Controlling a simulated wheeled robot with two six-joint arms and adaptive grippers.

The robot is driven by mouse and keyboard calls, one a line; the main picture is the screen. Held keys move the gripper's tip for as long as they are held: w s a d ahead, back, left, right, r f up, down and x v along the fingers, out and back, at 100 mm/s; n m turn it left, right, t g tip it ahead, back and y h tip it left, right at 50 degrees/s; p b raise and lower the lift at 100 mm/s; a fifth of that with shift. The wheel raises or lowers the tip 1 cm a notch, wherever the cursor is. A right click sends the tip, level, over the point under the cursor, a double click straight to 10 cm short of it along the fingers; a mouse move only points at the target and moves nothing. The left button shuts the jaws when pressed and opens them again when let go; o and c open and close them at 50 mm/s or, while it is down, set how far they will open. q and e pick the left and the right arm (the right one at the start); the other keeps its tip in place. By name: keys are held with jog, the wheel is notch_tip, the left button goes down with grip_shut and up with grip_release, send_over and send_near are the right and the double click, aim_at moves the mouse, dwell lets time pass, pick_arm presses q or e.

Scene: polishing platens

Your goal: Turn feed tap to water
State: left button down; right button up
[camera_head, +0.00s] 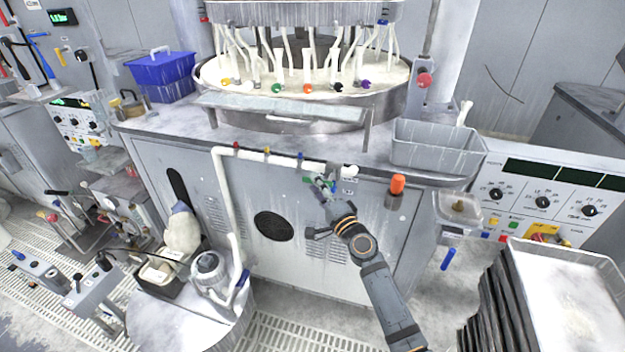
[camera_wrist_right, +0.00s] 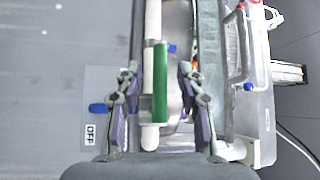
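The feed tap has a green lever handle (camera_head: 308,180) and sits on the white pipe (camera_head: 275,157) across the front of the polishing machine. In the right wrist view the green handle (camera_wrist_right: 160,82) runs lengthwise along the pipe. My right gripper (camera_head: 321,184) is at the tap; its fingers hide part of it in the head view. In the wrist view the right gripper (camera_wrist_right: 160,100) is open, with a finger on each side of the handle and gaps between. A label reading OFF (camera_wrist_right: 90,135) is left of the fingers. My left gripper is not in view.
The round basin (camera_head: 225,108) with several hanging hoses is above the pipe. A grey bin (camera_head: 437,150) and an orange-capped part (camera_head: 397,185) are to the right. A blue crate (camera_head: 163,75) is at the back left. Stacked trays (camera_head: 500,300) stand at the front right.

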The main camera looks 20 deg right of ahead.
jog(key=shift+x, duration=1.3)
jog(key=shift+c, duration=0.2)
grip_shut()
